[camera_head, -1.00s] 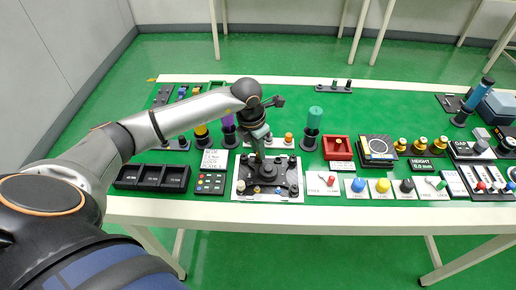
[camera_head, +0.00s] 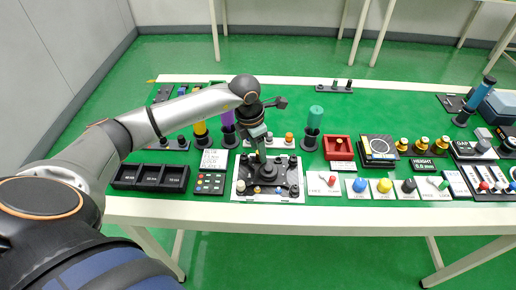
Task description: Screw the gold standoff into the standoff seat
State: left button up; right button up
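My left gripper (camera_head: 261,155) points down just above the black fixture plate on its white base (camera_head: 240,190). Its fingers are small here, and I cannot tell whether they are open or hold something. A round black boss (camera_head: 269,170) stands on the plate below the fingers. A small gold piece (camera_head: 257,189) shows at the plate's front left. The standoff seat cannot be picked out for certain. Several gold standoffs (camera_head: 421,143) stand in a row at the right, by a height label. My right gripper is not in view.
Black bins (camera_head: 150,176) and a button panel (camera_head: 210,183) lie left of the fixture. Yellow, purple and green cylinders (camera_head: 315,117) stand behind it. A red tray (camera_head: 338,148), a dial gauge (camera_head: 378,148) and coloured knobs (camera_head: 384,186) lie to the right. The rear green mat is mostly clear.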

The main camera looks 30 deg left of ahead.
pick_arm(q)
notch_tip(320, 180, up, 12)
jog(key=s, duration=0.1)
jog(key=shift+s+a+r, duration=0.2)
jog(key=shift+s+a, duration=0.1)
jog(key=shift+a, duration=0.15)
dwell(0.8)
